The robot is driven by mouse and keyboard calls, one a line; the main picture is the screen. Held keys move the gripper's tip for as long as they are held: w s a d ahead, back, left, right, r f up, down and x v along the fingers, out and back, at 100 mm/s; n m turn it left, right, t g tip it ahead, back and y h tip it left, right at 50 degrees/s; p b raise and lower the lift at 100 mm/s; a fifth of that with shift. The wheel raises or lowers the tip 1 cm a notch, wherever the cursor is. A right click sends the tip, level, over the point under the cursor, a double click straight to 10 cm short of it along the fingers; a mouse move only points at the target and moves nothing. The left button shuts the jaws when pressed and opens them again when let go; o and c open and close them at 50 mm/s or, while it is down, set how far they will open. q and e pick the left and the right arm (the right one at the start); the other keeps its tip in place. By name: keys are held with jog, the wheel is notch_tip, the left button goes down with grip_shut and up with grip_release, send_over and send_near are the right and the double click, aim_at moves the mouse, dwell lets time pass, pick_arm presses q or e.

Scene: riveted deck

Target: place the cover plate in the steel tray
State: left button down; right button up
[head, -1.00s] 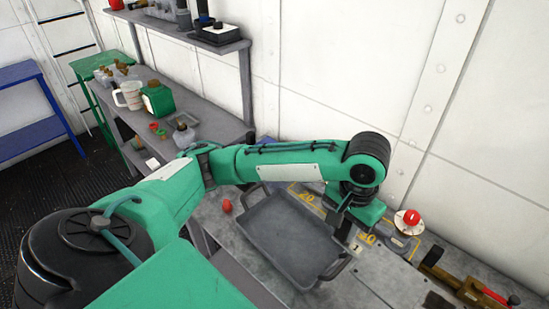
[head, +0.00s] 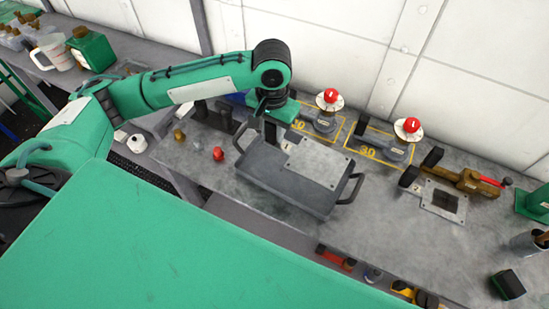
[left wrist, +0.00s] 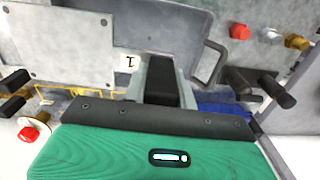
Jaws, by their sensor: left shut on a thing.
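The cover plate (head: 320,164) is a flat light-grey rectangle with small corner holes and a tab marked 1. In the head view it overlaps the back right part of the steel tray (head: 262,178), a shallow dark-grey tray with a handle at each end. I cannot tell how high it is above the tray floor. My left gripper (head: 270,129) is shut on the plate's labelled tab. In the left wrist view the plate (left wrist: 62,40) extends left from my gripper (left wrist: 160,78), with the tray (left wrist: 165,28) beyond it. My right gripper is not in view.
Two red-topped gauges (head: 328,100) (head: 407,130) stand in yellow-marked squares behind and right of the tray. A brass tool (head: 468,181) and an open-centred plate (head: 443,201) lie further right. A red knob (head: 218,154) is left of the tray. The front bench is partly clear.

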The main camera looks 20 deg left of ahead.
pick_arm(q)
notch_tip(320, 180, down, 10)
jog(key=shift+r+p, duration=0.15)
jog(key=shift+p, duration=0.35)
notch_tip(320, 180, down, 3)
jog(key=shift+f, duration=0.15)
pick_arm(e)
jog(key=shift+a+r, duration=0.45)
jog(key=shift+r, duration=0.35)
pick_arm(q)
jog(key=shift+f+p, duration=0.15)
jog(key=shift+p, duration=0.15)
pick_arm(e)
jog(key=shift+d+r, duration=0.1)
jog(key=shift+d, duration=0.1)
pick_arm(q)
jog(key=c, duration=1.1)
grip_release()
jog(key=shift+a, duration=0.1)
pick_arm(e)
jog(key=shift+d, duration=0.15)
